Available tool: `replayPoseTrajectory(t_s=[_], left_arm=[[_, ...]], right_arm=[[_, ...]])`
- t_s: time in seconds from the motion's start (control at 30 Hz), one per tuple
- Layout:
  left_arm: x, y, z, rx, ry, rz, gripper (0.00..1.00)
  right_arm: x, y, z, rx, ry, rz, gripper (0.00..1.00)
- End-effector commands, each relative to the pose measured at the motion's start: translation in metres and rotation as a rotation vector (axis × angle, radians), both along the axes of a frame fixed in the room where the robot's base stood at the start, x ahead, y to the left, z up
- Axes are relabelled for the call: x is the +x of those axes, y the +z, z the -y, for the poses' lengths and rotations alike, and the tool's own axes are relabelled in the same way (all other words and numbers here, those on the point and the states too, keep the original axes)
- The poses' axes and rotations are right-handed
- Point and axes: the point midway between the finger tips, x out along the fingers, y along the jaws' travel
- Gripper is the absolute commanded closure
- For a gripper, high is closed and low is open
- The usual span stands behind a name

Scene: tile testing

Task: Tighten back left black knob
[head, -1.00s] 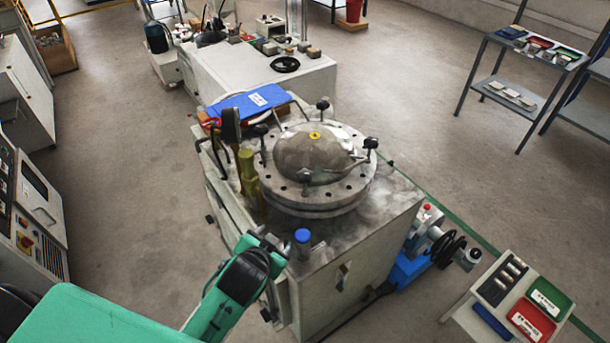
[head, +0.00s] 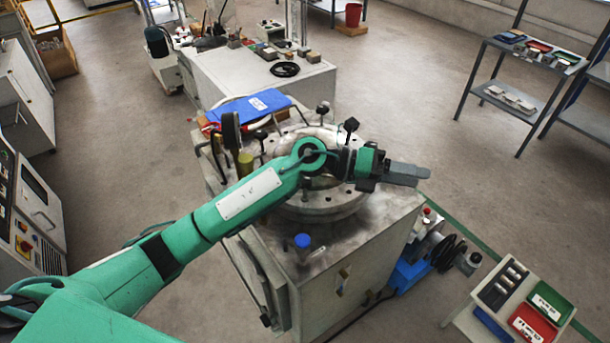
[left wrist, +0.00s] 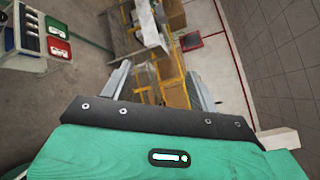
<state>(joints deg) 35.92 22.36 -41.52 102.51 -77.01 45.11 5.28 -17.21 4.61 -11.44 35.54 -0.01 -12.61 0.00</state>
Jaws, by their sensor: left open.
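The round grey flanged lid (head: 335,212) sits on top of the machine, its middle mostly hidden behind my left arm. Black knobs stand around it: one at the back left (head: 260,132), one at the back (head: 323,107), and one just above my wrist (head: 351,124). Any front knob is hidden. My left gripper (head: 425,172) reaches across the lid and points right, past the machine's right side. In the left wrist view the left gripper (left wrist: 160,88) has its fingers wide apart with nothing between them. The right gripper is not in view.
A dark upright handle (head: 231,132) and a yellowish cylinder (head: 245,162) stand left of the lid.

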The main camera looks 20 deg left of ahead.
Motion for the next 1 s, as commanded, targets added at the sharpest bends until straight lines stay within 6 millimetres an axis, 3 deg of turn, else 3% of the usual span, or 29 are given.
replayPoseTrajectory(t_s=[0.17, 0.3, 0.5, 0.6, 0.7, 0.8, 1.0], left_arm=[[0.025, -0.043, -0.029, 0.45, -0.133, 0.126, 0.39], [0.054, -0.065, -0.083, 0.819, -0.185, 0.161, 0.39], [0.092, -0.058, -0.177, 1.278, -0.18, 0.115, 0.39], [0.102, -0.048, -0.212, 1.422, -0.164, 0.075, 0.39], [0.106, -0.04, -0.231, 1.503, -0.152, 0.046, 0.39], [0.106, -0.04, -0.238, 1.532, -0.148, 0.033, 0.39], [0.105, -0.064, -0.239, 1.532, -0.153, 0.03, 0.39]], right_arm=[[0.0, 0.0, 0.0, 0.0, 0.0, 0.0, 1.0], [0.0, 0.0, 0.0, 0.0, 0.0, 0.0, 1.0], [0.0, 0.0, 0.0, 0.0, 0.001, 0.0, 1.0], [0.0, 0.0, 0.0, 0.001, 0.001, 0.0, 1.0], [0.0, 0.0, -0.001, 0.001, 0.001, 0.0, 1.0], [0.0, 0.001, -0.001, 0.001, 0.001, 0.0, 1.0], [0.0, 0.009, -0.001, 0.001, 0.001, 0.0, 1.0]])
